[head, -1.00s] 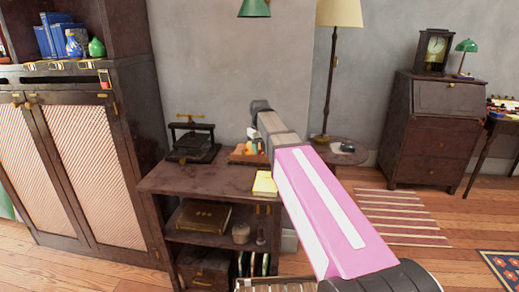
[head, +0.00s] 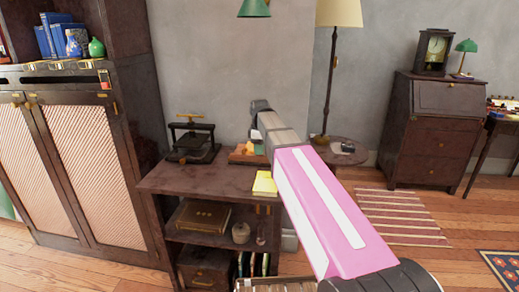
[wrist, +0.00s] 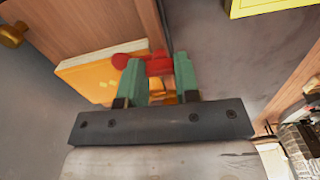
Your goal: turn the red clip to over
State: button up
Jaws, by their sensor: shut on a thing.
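The red clip (wrist: 160,63) is between the two green fingers of my gripper (wrist: 159,77) in the wrist view. The fingers are shut on it. A red rounded piece (wrist: 122,60) shows just left of the left finger; I cannot tell if it is part of the clip. An orange-yellow block (wrist: 90,72) lies beside and behind the fingers. Small orange parts show below the clip, between the fingers. In the head view my arm hides most of the gripper and the clip, above the back right of the dark shelf table.
The dark shelf table (head: 190,180) carries a black press (head: 192,140) at left, a wooden tray (head: 240,156) at the back and a yellow pad (head: 265,184) at the right. A round side table with a lamp (head: 331,75) stands behind my arm. The table's front left is clear.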

jog(key=shift+n, duration=0.5)
jog(key=o, duration=0.9)
jog(key=shift+r, duration=0.1)
notch_tip(320, 180, up, 11)
jog(key=shift+f, duration=0.15)
